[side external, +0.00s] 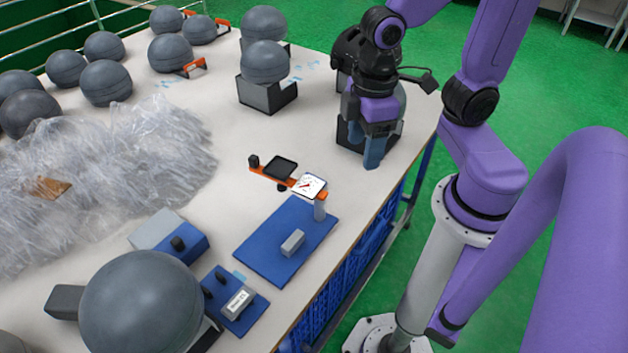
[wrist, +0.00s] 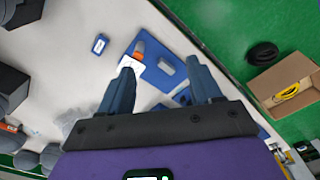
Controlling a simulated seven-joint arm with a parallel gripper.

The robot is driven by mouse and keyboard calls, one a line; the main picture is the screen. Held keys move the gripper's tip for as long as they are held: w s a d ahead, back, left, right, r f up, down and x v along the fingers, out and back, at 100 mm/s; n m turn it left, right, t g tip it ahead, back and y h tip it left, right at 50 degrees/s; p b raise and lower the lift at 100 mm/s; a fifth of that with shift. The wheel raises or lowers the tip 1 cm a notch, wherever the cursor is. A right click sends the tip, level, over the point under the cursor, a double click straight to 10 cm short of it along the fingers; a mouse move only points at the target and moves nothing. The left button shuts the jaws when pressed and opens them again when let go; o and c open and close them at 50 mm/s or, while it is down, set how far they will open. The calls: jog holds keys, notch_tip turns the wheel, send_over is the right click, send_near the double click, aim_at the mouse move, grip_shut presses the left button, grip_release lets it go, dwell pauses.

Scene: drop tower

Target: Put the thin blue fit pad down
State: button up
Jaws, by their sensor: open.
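My gripper (side external: 374,155) points down at the table's right edge, in front of a black stand with a grey ball. In the wrist view my gripper (wrist: 160,70) has its two fingers well apart, with nothing visible held between them. I cannot tell for sure which piece is the thin blue fit pad. Thin light-blue pieces (side external: 302,78) lie flat on the table behind the gripper. A small blue block (wrist: 99,45) with a pale top lies alone in the wrist view. A flat blue mat (side external: 285,255) bears a grey block (side external: 292,243).
An orange arm with a white dial (side external: 310,185) stands at the mat's far edge. Grey balls (side external: 264,62) on stands, crumpled clear plastic (side external: 110,175) and blue fixtures (side external: 237,303) occupy much of the table. Bare white table (side external: 215,105) lies left of the gripper.

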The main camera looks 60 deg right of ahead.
jog(key=w+d+f+m, duration=0.25)
jog(key=w+m, duration=0.25)
jog(key=w, duration=0.6)
jog(key=m, duration=0.5)
send_over(307, 171)
jog(key=s+a, duration=0.1)
notch_tip(307, 171, down, 6)
notch_tip(307, 171, down, 10)
jog(key=shift+s+a+r, duration=0.15)
jog(key=shift+a+f, duration=0.15)
jog(key=shift+f, duration=3.25)
grip_shut()
